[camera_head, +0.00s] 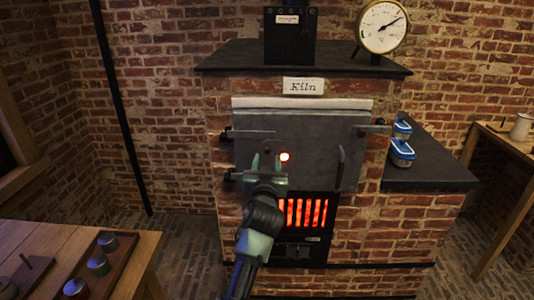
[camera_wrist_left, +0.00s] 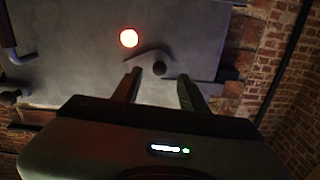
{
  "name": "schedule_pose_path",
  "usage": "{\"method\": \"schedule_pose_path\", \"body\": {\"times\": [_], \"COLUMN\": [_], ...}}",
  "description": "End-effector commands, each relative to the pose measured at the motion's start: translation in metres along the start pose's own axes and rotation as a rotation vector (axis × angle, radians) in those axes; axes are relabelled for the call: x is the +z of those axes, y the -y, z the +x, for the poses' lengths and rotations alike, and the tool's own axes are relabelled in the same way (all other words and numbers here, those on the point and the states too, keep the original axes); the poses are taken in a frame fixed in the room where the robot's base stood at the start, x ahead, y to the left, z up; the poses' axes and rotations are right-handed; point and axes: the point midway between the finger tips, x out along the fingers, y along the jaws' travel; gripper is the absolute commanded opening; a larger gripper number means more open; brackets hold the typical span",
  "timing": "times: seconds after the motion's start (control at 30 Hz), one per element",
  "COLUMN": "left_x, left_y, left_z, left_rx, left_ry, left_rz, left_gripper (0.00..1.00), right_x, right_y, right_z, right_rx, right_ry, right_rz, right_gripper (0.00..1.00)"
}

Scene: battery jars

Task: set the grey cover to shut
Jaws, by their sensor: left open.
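The kiln's grey metal door (camera_head: 315,130) is closed in the head view. A round peephole (camera_head: 284,156) in it glows red and is uncovered; it also shows in the left wrist view (camera_wrist_left: 128,38). The grey cover (camera_wrist_left: 150,54) is a small plate beside the hole, with a dark round knob (camera_wrist_left: 158,68). In the head view my gripper largely hides the cover. My left gripper (camera_head: 266,160) is in front of the door, just left of the hole. In the wrist view its open fingers (camera_wrist_left: 158,88) stand on either side of the knob; contact cannot be told. My right gripper is not in view.
A glowing grate (camera_head: 303,212) is below the door. A door handle (camera_head: 340,167) stands out to the right. Blue-lidded jars (camera_head: 402,152) stand on the dark side ledge (camera_head: 430,170). A wooden table (camera_head: 40,245) with a tray of jars is at lower left.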

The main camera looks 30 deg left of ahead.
Motion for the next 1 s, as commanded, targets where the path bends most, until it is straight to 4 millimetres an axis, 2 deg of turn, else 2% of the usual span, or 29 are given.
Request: {"method": "schedule_pose_path", "body": {"times": [0.1,0.3,0.63,0.67,0.8,1.0], "left_x": [-0.002,0.000,0.001,0.001,0.001,0.001], "left_y": [0.000,-0.001,-0.001,-0.001,-0.001,-0.001], "left_z": [0.021,0.042,0.047,0.047,0.047,0.047], "left_rx": [0.000,0.001,0.002,0.002,0.002,0.002], "left_ry": [0.000,0.001,0.000,0.000,0.000,0.001], "left_rz": [0.002,0.003,0.002,0.002,0.002,0.002], "left_gripper": [0.43,0.43,0.43,0.40,0.01,0.00], "right_x": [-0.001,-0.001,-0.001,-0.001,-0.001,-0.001], "right_y": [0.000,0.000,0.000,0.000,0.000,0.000], "right_z": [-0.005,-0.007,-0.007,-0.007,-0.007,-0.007], "right_rx": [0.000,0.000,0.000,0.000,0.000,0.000], "right_ry": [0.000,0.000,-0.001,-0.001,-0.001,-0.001], "right_rz": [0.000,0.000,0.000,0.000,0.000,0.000], "right_gripper": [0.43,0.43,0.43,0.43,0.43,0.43]}}
